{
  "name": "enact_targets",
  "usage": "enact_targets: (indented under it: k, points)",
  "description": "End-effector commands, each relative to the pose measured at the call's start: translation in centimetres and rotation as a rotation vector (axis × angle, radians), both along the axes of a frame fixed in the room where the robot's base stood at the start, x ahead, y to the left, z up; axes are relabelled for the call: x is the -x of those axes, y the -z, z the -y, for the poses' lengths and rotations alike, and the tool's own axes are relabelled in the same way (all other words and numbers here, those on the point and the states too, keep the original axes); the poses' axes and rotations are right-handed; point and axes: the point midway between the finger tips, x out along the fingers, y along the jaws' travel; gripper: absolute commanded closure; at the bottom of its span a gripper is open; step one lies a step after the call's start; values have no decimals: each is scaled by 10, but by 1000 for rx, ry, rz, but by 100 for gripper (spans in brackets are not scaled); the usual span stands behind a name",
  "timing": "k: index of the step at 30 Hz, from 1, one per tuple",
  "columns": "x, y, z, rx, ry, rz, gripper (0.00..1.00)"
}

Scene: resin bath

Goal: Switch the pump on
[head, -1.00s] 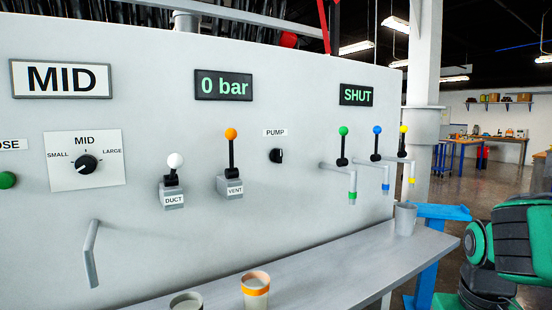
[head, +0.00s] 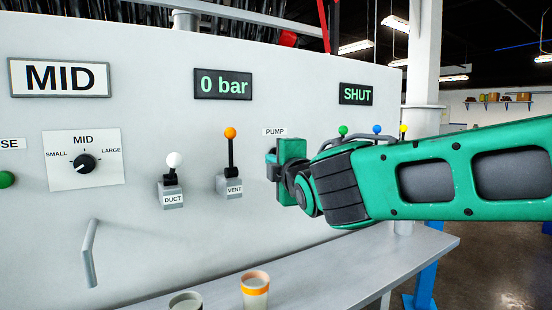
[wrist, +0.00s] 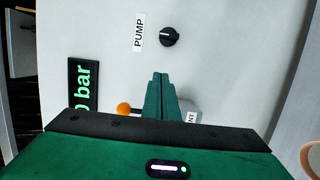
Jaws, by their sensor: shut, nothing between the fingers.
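The pump switch is a small black rotary knob (wrist: 170,37) on the pale panel, beside its PUMP label (wrist: 138,32) in the wrist view. A light mark on the knob points toward the label. In the head view the PUMP label (head: 275,132) shows, but my gripper (head: 271,156) hides the knob. In the wrist view my gripper (wrist: 161,76) has its green fingers closed together with nothing between them. The fingertips appear just below the knob in that picture, and no contact shows. The pressure display (head: 223,84) reads 0 bar.
The orange-topped VENT lever (head: 231,150) stands close left of my gripper, with the white-topped DUCT lever (head: 173,170) beyond. My arm partly covers the coloured tap levers. A shelf (head: 330,265) with cups runs below. The SHUT display (head: 356,93) is above right.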

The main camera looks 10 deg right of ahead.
Motion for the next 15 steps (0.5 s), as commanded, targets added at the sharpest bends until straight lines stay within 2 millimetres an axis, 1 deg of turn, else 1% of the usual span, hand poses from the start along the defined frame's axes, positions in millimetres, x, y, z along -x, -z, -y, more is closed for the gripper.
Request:
enact_targets:
  k: [10,13,15]
  points:
    - [-3,1,2,-2,3,-2,100]
    - [-11,1,1,-2,4,-4,100]
    - [-20,2,1,-2,4,-4,100]
